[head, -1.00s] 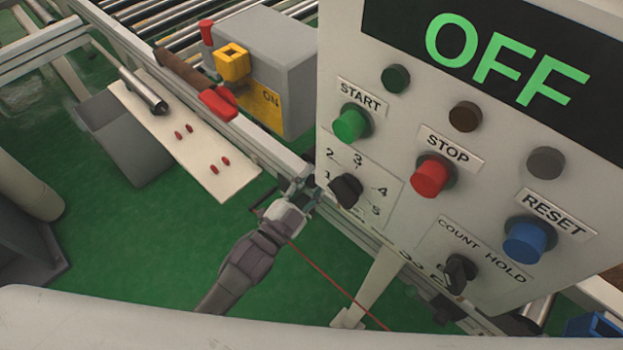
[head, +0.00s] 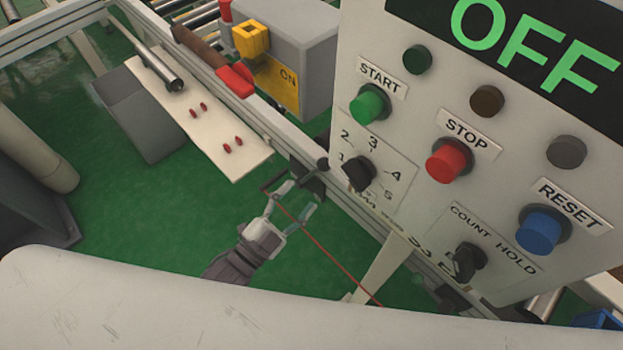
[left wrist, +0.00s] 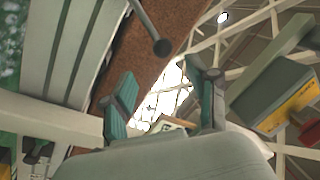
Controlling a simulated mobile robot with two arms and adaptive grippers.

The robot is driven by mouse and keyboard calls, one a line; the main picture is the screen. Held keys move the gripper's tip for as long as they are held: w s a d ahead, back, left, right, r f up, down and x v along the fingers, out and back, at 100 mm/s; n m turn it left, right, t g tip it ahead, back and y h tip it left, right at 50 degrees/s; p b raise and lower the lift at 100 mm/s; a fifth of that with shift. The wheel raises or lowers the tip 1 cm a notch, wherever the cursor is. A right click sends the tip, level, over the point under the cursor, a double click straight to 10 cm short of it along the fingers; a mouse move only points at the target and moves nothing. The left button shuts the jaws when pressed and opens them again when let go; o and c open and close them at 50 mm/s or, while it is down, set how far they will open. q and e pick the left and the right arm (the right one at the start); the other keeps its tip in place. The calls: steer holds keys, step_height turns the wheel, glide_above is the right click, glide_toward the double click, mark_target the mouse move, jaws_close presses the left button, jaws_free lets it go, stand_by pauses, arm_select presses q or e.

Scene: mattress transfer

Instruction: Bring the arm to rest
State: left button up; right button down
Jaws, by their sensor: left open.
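My left gripper (head: 292,203) is open and empty in the head view, below and to the left of the numbered rotary knob (head: 359,172) on the control panel (head: 420,120). It stands apart from the knob. Its two spread fingers also show in the left wrist view (left wrist: 163,100), with nothing between them. My left arm comes up from behind the pale surface at the bottom of the head view. My right gripper is not in view.
The panel has a green START button (head: 370,104), a red STOP button (head: 447,160), a blue RESET button (head: 542,231) and a COUNT/HOLD switch (head: 467,262). A grey box (head: 290,55) with a yellow switch stands behind the conveyor rail. Green floor (head: 180,200) is open at left.

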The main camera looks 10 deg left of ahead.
arm_select(q)
steer(key=shift+v, duration=1.05)
steer(key=s+a+f+n+g+y, duration=0.2)
steer(key=a+f, duration=0.1)
steer(key=f, duration=0.7)
steer(key=s+a+f+n+g+y, duration=0.1)
steer(key=a+f+n+g+y, duration=0.15)
steer(key=f, duration=0.65)
steer(key=s+a+f+n+g+y, duration=0.2)
steer(key=a+f+y, duration=0.1)
steer(key=f, duration=0.7)
steer(key=s+a+f+n+g+y, duration=0.1)
steer(key=s+f+g, duration=0.3)
steer(key=s+f, duration=0.4)
steer(key=s+a+f+n+g+y, duration=0.1)
steer(key=s+a+f+n+g, duration=0.3)
steer(key=s+f, duration=0.5)
steer(key=s+g, duration=0.1)
steer(key=s, duration=0.6)
steer(key=shift+s+a+y, duration=0.15)
steer(key=shift+s+y, duration=0.2)
steer(key=shift+s, duration=0.05)
steer(key=shift+g, duration=0.25)
